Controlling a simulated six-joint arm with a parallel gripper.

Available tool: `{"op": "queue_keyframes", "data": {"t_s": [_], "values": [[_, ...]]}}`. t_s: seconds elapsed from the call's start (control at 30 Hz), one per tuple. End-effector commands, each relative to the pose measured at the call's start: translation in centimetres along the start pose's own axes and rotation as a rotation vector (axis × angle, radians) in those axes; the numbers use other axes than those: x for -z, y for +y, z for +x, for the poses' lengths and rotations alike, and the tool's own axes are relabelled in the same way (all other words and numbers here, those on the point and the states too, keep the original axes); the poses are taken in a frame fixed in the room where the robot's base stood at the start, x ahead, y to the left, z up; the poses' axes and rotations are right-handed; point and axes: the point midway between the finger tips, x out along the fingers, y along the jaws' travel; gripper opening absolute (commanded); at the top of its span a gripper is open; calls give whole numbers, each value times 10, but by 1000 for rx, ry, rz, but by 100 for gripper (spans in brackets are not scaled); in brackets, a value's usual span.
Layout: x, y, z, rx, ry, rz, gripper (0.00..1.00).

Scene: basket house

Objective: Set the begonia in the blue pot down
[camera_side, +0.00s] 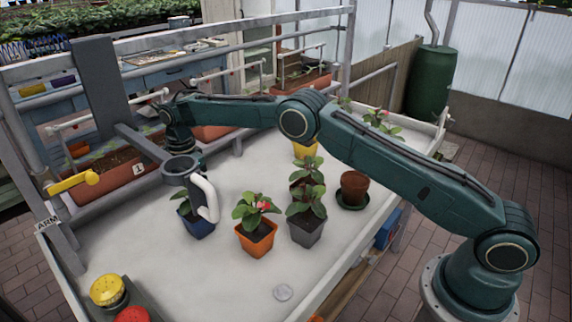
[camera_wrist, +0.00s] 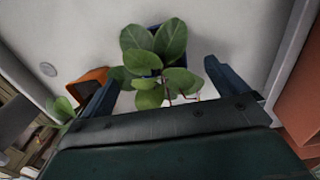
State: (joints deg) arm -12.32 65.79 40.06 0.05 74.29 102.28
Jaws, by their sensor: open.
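The begonia in the blue pot (camera_side: 198,227) stands upright on the pale bench top, left of the orange pot. In the wrist view its green leaves (camera_wrist: 158,48) cover most of the pot, and a little blue rim shows behind them. My gripper (camera_wrist: 161,74) is open, with one finger on each side of the leaves; I cannot tell whether they touch the plant.
A red-flowered plant in an orange pot (camera_side: 257,240) stands close to the right, with a plant in a grey pot (camera_side: 306,230) beyond. A terracotta pot (camera_side: 354,188) sits on a green saucer. Yellow and red buttons (camera_side: 108,290) are front left. The front bench is mostly clear.

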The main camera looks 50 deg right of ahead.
Motion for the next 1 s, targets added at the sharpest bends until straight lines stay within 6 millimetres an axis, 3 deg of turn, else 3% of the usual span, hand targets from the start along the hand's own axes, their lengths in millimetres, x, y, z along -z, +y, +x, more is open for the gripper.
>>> {"op": "queue_keyframes", "data": {"t_s": [0.57,0.77,1.0], "values": [[1,2,-3,0,0,-9,98],[9,12,-23,-2,0,-65,98],[27,42,-61,-10,1,-192,98]]}}
